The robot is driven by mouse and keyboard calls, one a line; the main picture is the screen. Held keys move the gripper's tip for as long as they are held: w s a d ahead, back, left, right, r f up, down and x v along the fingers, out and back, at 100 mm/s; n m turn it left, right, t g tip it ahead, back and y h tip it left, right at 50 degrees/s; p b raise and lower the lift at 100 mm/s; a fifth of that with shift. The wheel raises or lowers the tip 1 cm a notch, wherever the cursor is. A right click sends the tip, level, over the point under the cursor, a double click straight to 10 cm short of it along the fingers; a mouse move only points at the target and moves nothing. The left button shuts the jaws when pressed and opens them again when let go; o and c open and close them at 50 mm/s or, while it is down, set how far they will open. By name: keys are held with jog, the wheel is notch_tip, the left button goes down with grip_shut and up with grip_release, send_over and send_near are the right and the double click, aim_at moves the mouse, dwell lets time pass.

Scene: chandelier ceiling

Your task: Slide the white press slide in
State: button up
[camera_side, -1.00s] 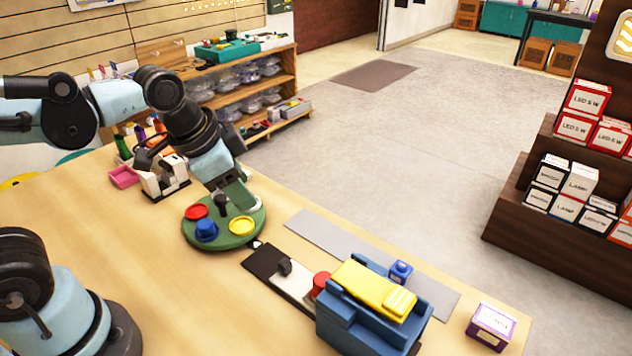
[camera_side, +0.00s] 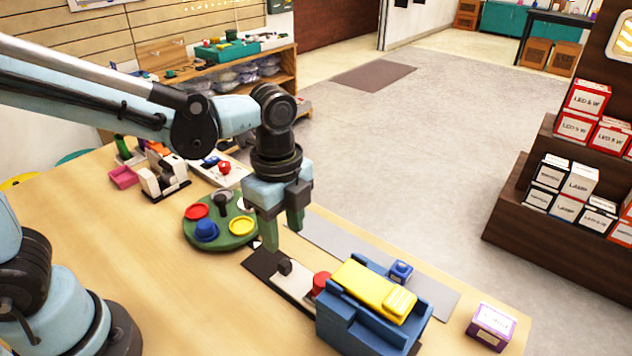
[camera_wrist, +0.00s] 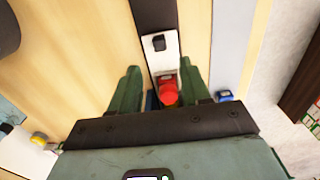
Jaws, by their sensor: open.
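The white press slide (camera_side: 299,286) sticks out of the blue press (camera_side: 360,338) on a dark track (camera_side: 259,262). A dark knob (camera_side: 284,267) stands on its outer part. A red round piece (camera_side: 321,281) sits near the press end. The press has a yellow lever (camera_side: 366,287) on top. My gripper (camera_side: 283,238) is open and empty, pointing down above the knob end of the slide. In the wrist view, my gripper's (camera_wrist: 160,67) fingers lie on either side of the white slide (camera_wrist: 153,58), with the knob (camera_wrist: 158,43) beyond them and the red piece (camera_wrist: 168,94) nearer.
A green round tray (camera_side: 220,240) with red, blue and yellow pieces stands left of the track. A small blue piece (camera_side: 401,271) and a purple-white box (camera_side: 491,326) stand by the press. A grey strip (camera_side: 330,241) lies behind. The table's front left is clear.

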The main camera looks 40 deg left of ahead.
aim_at(286, 263)
jog(key=shift+f, duration=3.8)
grip_shut()
